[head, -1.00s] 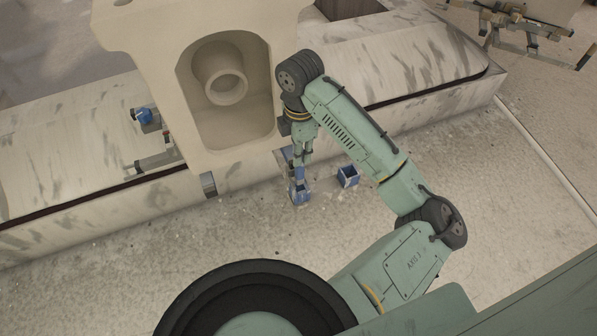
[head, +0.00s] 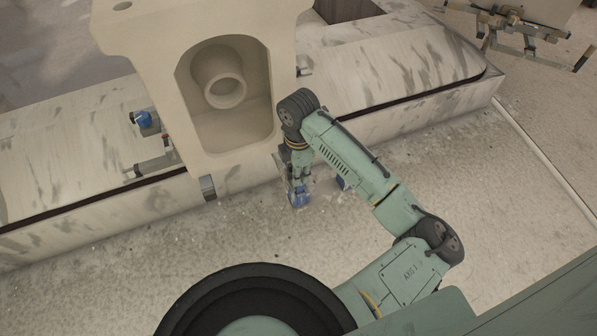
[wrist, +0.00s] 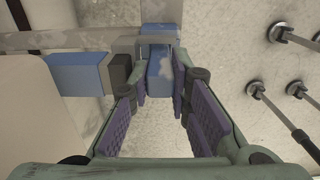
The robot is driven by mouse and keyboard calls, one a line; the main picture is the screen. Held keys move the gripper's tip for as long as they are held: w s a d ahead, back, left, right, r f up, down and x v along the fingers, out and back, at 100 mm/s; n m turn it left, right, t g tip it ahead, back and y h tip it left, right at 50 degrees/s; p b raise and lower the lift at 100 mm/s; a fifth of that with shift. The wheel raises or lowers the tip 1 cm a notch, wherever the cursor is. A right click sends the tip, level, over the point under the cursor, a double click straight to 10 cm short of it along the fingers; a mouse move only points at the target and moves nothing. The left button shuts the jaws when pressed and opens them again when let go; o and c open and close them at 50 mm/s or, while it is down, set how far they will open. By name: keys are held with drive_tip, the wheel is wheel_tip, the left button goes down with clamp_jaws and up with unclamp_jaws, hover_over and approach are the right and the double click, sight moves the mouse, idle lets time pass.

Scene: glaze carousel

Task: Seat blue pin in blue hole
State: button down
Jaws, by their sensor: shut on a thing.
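My gripper (head: 299,180) points down beside the pale base in the head view, just over a blue block (head: 299,199). In the wrist view my gripper (wrist: 161,80) is shut on the blue pin (wrist: 160,68), which sits between its purple-padded fingers. The pin's far end is hidden behind a grey-brown bracket. A blue piece (wrist: 161,33) shows beyond the bracket, in line with the pin. I cannot see the blue hole's mouth, nor tell how far the pin is in it. A second blue block (head: 341,184) is mostly hidden by my arm.
A large cream casting (head: 237,140) stands close behind my gripper. A blue-ended fitting (head: 145,119) is on the base at left. In the wrist view a blue block (wrist: 76,74) is near the left finger, and metal rods (wrist: 290,118) are at right. The speckled floor in front is clear.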

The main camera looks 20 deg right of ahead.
drive_tip(key=c, duration=1.8)
unclamp_jaws()
wheel_tip(320, 180, up, 12)
drive_tip(key=shift+r, duration=0.15)
